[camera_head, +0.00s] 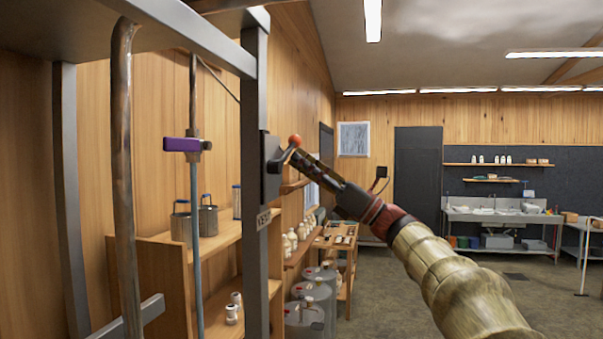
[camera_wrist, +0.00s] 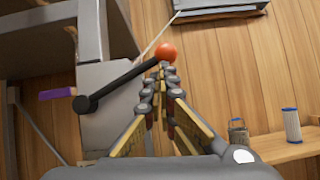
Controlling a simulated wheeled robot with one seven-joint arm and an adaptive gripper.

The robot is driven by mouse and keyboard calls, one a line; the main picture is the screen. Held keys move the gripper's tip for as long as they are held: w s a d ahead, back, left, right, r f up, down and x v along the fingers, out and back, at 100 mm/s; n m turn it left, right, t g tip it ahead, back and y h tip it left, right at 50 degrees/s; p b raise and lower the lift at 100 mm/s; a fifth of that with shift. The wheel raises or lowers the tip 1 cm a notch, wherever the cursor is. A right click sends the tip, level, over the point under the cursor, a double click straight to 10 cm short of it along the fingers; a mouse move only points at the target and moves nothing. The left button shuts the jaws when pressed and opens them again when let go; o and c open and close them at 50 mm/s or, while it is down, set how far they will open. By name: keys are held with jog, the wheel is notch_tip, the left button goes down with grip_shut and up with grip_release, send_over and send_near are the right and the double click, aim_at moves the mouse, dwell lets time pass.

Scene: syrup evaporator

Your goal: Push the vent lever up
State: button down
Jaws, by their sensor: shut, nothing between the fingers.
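The vent lever is a black bar with an orange-red ball knob (camera_head: 295,140) at its end. It is mounted on a dark plate (camera_head: 270,166) on a grey upright post. In the wrist view the bar (camera_wrist: 122,82) slants up to the right from its round pivot (camera_wrist: 84,103) to the ball (camera_wrist: 166,52). My gripper (camera_head: 299,160) is shut and empty, its fingertips just below the ball. In the wrist view the closed fingertips (camera_wrist: 164,69) almost meet the ball's underside. I cannot tell whether they touch it.
The grey post (camera_head: 256,240) bears a label (camera_head: 264,218) below the plate. A rusty pipe (camera_head: 123,180) and a purple-handled part (camera_head: 183,145) stand left of it. A wooden shelf (camera_head: 160,245) holds metal cans. Grey drums (camera_head: 305,318) stand behind the post. Open floor lies right.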

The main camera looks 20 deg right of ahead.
jog(key=shift+s+a+r+n+p, duration=0.15)
jog(key=shift+r+n+p, duration=0.3)
jog(key=shift+r, duration=0.5)
jog(key=shift+f, duration=0.1)
